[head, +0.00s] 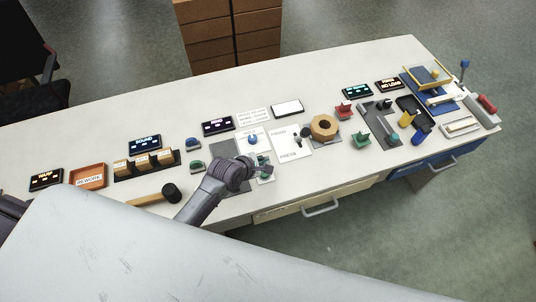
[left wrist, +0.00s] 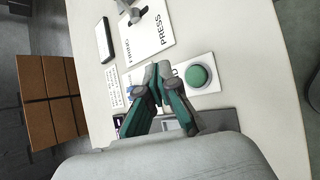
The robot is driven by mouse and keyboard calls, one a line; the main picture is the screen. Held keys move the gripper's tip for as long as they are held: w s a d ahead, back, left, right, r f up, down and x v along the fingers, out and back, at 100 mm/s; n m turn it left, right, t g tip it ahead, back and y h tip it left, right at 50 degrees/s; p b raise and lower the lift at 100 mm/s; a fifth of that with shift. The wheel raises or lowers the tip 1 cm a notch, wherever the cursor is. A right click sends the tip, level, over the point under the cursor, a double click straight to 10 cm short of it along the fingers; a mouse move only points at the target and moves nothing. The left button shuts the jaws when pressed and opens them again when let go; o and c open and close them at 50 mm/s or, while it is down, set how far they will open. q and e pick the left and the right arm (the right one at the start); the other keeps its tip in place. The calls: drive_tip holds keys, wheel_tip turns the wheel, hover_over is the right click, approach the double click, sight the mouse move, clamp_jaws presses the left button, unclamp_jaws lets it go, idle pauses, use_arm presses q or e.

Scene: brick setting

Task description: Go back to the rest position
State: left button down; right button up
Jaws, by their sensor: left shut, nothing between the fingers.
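My left gripper (head: 262,172) is over the front middle of the long white workbench (head: 320,80) in the head view. In the left wrist view its fingers (left wrist: 158,84) are shut with nothing between them. A green round button (left wrist: 198,76) on a white plate is just beside the fingertips in the left wrist view; in the head view the gripper largely covers it. A grey block partly hidden behind the fingers lies under the gripper. My right gripper is not in view.
A mallet (head: 170,192) lies left of my left arm, near an orange tray (head: 88,176) and several labelled blocks. A wooden hex nut (head: 324,127) and a press panel (head: 291,140) are to the right. Drawers with handles (head: 321,208) front the bench. Cardboard boxes (head: 258,30) stand behind.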

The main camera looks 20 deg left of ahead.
use_arm(q)
drive_tip(key=shift+s+r+m, duration=0.1)
drive_tip(key=shift+s+m, duration=0.25)
drive_tip(key=shift+m, duration=0.05)
drive_tip(key=s+a+r+m+g+y, duration=0.25)
drive_tip(key=s+r+m, duration=0.35)
drive_tip(key=s+m, duration=0.6)
drive_tip(key=s+a+r+m+g+y, duration=0.1)
drive_tip(key=s+a+r+m+g, duration=0.35)
drive_tip(key=s+m, duration=0.75)
wheel_tip(320, 180, down, 31)
drive_tip(key=s+d+b, duration=0.2)
drive_tip(key=b, duration=0.3)
drive_tip(key=s+a+f+b, duration=0.2)
drive_tip(key=s+a+f, duration=0.1)
drive_tip(key=s+f, duration=1.2)
wheel_tip(320, 180, down, 3)
drive_tip(key=shift+s+a+r+m+g+b, duration=0.2)
drive_tip(key=shift+s+m+g+b, duration=0.1)
drive_tip(key=shift+s, duration=0.1)
